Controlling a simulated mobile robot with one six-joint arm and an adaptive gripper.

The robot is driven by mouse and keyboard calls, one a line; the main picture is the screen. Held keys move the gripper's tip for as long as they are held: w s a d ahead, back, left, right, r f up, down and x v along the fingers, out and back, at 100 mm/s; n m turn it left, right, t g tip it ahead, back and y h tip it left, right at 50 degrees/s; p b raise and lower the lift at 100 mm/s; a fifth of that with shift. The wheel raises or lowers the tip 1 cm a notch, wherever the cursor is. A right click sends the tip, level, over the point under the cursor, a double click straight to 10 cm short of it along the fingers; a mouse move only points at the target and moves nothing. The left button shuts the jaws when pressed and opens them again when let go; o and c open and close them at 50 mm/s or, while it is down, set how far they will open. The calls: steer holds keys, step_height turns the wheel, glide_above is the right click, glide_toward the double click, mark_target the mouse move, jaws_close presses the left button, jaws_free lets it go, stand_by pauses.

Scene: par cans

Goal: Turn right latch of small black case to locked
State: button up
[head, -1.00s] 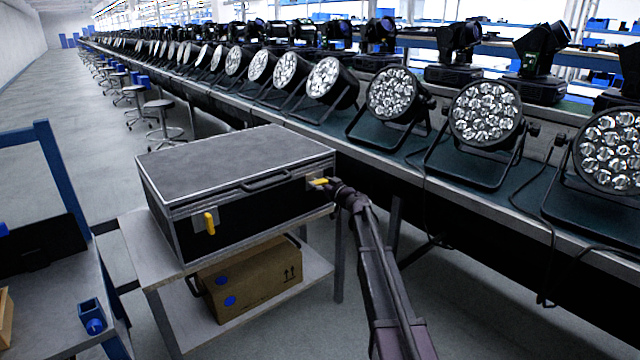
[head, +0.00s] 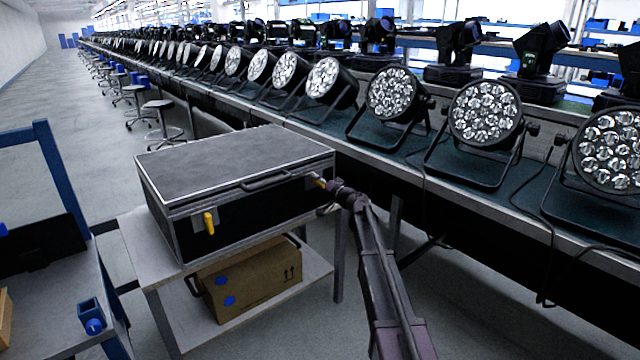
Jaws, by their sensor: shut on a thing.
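The small black case (head: 255,218) stands closed on a light table, its lid and edges trimmed in metal. Its left latch (head: 209,223) is yellow and points roughly up and down on the front face. Its right latch (head: 318,180), also yellow, shows only as a small slanted piece near the right end of the front. My gripper (head: 328,186) is at this right latch and shut on it. The gripper's fingers and wrist hide part of the latch, so its exact angle is hard to tell.
A cardboard box (head: 250,282) sits on the table's lower shelf. A long bench (head: 470,215) with several par cans (head: 487,112) runs behind and right of the case. A blue-framed workbench (head: 60,300) is at the left. Open floor lies beyond at upper left.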

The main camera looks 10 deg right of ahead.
steer(key=m, duration=0.3)
steer(key=shift+w+d+m, duration=0.1)
steer(key=shift+m, duration=0.3)
steer(key=shift+f+m, duration=0.1)
steer(key=shift+m, duration=1.9)
steer(key=o, duration=0.8)
steer(key=shift+s, duration=0.2)
steer(key=v, duration=1.1)
steer(key=shift+s+d, duration=0.2)
steer(key=shift+s, duration=0.1)
